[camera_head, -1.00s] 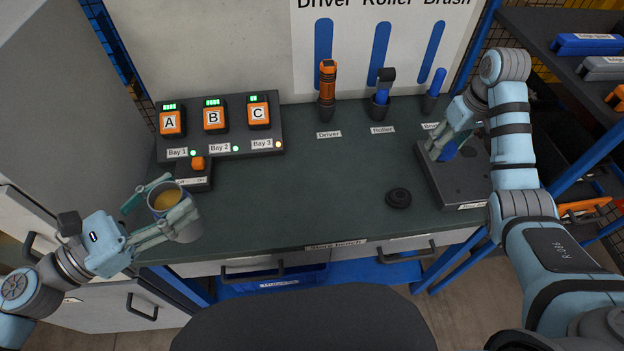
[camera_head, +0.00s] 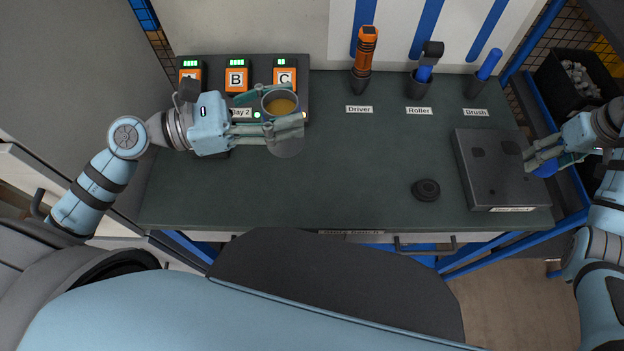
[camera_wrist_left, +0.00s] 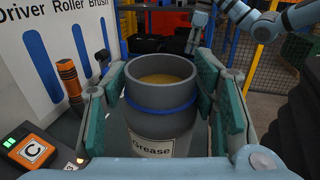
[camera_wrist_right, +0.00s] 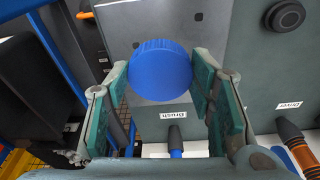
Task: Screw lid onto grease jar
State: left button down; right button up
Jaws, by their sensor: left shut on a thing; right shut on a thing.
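The grease jar (camera_head: 286,146) is an open grey cup with a yellow-brown filling and a blue band. It stays upright in my left gripper (camera_head: 296,106), which is shut around its sides, above the back left part of the bench. In the left wrist view the jar (camera_wrist_left: 160,118) shows its "Grease" label between the finger pads. The blue round ribbed lid (camera_wrist_right: 160,72) is between the pads of my right gripper (camera_wrist_right: 162,88), which is shut on it. In the head view the lid (camera_head: 545,170) is partly hidden by the fingers, at the right edge of the dark plate. Lid and jar are far apart.
The dark plate (camera_head: 495,185) lies on the right of the bench (camera_head: 340,190). A black round knob-like piece (camera_head: 426,190) lies left of it. The battery charger (camera_head: 318,110), driver (camera_head: 364,60), roller (camera_head: 425,75) and brush (camera_head: 483,75) stand along the back. The bench middle is clear.

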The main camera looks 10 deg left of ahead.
pick_arm(q)
jog(key=w+d+b, duration=0.1)
jog(key=w+d, duration=0.3)
pick_arm(e)
jog(key=shift+w+d+f, duration=0.1)
jog(key=shift+w+f, duration=0.05)
jog(key=shift+f, duration=0.5)
jog(key=shift+w+d+f, duration=0.1)
jog(key=shift+f, duration=0.5)
jog(key=shift+s+a+r, duration=0.15)
jog(key=shift+a+r, duration=0.05)
pick_arm(q)
notch_tip(320, 180, down, 15)
jog(key=b, duration=0.3)
pick_arm(e)
notch_tip(320, 180, down, 3)
jog(key=shift+f, duration=0.15)
pick_arm(q)
jog(key=shift+f, duration=0.1)
jog(key=shift+f+b, duration=0.55)
jog(key=shift+f, duration=1.5)
pick_arm(e)
jog(key=shift+f, duration=0.45)
